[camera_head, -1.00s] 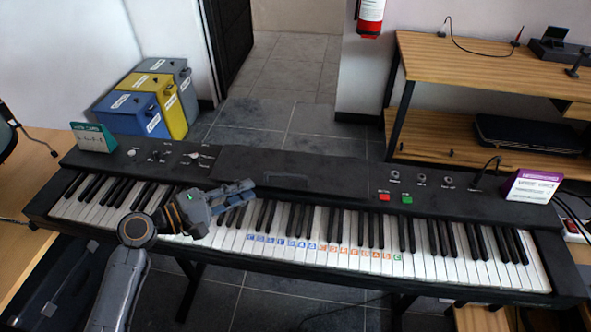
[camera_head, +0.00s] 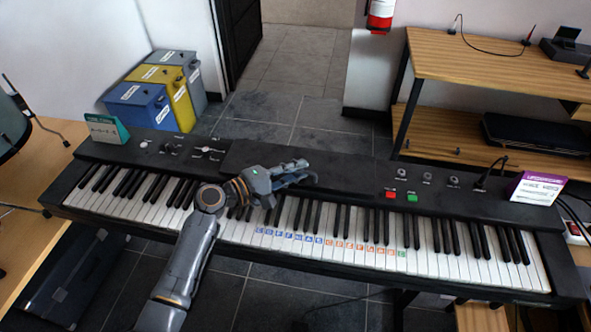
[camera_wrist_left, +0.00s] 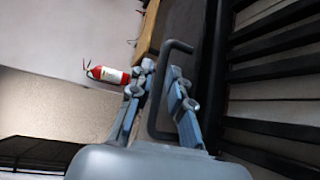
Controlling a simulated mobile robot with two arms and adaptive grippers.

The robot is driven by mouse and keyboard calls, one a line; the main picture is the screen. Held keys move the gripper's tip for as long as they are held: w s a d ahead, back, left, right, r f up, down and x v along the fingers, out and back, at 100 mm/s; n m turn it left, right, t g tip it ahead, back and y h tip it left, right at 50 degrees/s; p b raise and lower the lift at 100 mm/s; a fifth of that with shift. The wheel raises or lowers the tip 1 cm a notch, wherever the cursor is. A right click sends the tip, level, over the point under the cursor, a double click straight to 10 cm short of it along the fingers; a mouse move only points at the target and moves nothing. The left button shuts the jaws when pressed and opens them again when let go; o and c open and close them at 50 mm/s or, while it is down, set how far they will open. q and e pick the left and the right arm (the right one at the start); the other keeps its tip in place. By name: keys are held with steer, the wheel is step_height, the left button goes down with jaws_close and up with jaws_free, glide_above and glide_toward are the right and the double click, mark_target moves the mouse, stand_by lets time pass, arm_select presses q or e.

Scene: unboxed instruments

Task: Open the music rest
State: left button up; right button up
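The electric keyboard (camera_head: 480,268) stands across the head view. The music rest (camera_head: 350,168) is a dark panel lying flat along the middle of its top. My left gripper (camera_head: 306,172) is over the front part of the rest and hides its handle in the head view. In the left wrist view, the thin dark handle (camera_wrist_left: 153,112) passes between the two fingers of my left gripper (camera_wrist_left: 160,85). The fingers are apart, with gaps on both sides of the handle. My right gripper is in neither view.
A green card (camera_head: 104,130) stands at the keyboard's left end and a purple-white box (camera_head: 537,188) at its right. Red and green buttons (camera_head: 401,196) sit right of the rest. A wooden shelf (camera_head: 480,65) stands behind right. A fire extinguisher (camera_wrist_left: 106,74) shows in the wrist view.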

arm_select(q)
jaws_close()
